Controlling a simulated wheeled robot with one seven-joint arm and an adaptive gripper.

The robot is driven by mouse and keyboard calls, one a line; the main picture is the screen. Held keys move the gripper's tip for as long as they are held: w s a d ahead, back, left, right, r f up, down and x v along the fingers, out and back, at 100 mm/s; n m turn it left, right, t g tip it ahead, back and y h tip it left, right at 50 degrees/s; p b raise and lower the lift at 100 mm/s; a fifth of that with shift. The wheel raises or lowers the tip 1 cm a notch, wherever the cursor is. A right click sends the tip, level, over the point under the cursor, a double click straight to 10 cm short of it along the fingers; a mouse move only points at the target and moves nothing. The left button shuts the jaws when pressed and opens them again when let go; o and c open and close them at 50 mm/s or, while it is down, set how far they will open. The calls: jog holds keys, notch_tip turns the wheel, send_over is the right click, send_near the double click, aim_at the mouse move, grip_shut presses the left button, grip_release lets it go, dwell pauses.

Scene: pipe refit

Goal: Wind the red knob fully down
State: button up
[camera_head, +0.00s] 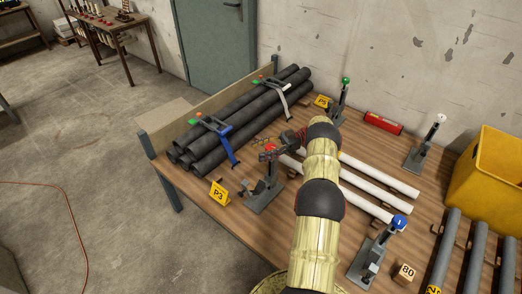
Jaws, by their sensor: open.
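The red knob (270,147) sits at the top of a grey clamp stand (263,197) on the wooden workbench (222,207), beside the yellow P3 sign (219,194). My arm reaches in from the lower right. My gripper (268,155) is open at the red knob, with its dark fingers close around or beside it. I cannot tell whether they touch it. The gripper partly hides the knob and the upper part of the stand.
Similar stands carry a green knob (345,80), a white knob (440,118) and a blue knob (399,222). Strapped black pipes (250,112) lie behind left. White pipes (375,181) lie right of my arm. A yellow bin (490,180) stands far right.

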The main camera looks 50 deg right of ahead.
jog(key=shift+w+f+m+t+h+b, duration=0.1)
jog(key=shift+f+m+t+h+b, duration=0.15)
jog(key=shift+m+t+b, duration=0.75)
